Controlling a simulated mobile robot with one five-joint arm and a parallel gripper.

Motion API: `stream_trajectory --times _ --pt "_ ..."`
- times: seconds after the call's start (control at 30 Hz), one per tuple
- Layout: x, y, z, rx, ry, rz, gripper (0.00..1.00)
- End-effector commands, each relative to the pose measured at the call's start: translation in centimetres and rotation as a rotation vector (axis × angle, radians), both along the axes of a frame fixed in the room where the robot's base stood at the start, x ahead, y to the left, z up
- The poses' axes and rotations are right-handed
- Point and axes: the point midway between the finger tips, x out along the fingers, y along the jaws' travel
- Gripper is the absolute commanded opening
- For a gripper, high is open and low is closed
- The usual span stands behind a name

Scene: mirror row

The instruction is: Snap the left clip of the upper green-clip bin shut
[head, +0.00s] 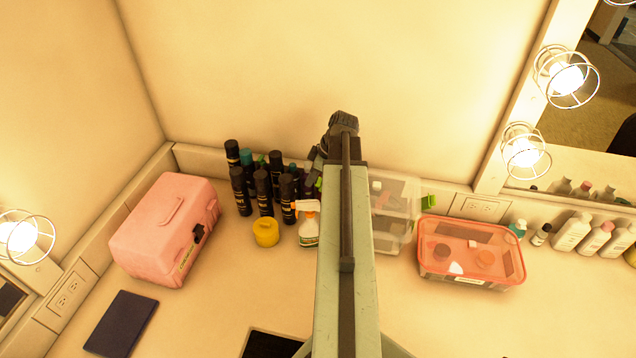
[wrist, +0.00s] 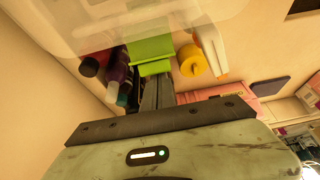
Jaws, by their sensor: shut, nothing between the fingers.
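The clear upper bin (head: 397,190) stands on another clear bin, partly hidden behind my arm in the head view. Its right green clip (head: 428,201) sticks out at its right side. A bit of green at the left clip (head: 318,184) shows just left of my arm. In the wrist view the left clip (wrist: 152,52) is a wide green flap hanging against the clear bin wall (wrist: 85,25). My gripper (wrist: 157,82) is shut and empty, its fingertips right at the clip's lower edge in the picture. I cannot tell whether they touch or whether the clip is latched.
Several dark bottles (head: 263,190), a yellow jar (head: 265,233) and a spray bottle (head: 308,226) crowd the bin's left side. An orange-lidded box (head: 470,252) stands close on the right. A pink case (head: 165,230) is far left. The counter front is mostly clear.

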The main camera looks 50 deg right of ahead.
Motion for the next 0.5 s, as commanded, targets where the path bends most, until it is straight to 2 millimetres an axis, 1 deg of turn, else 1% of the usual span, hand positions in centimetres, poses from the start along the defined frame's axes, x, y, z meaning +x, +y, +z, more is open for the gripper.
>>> stream_trajectory --times 0.5 --pt "-1.6 -0.8 0.5 -0.001 0.001 -0.002 0.0"
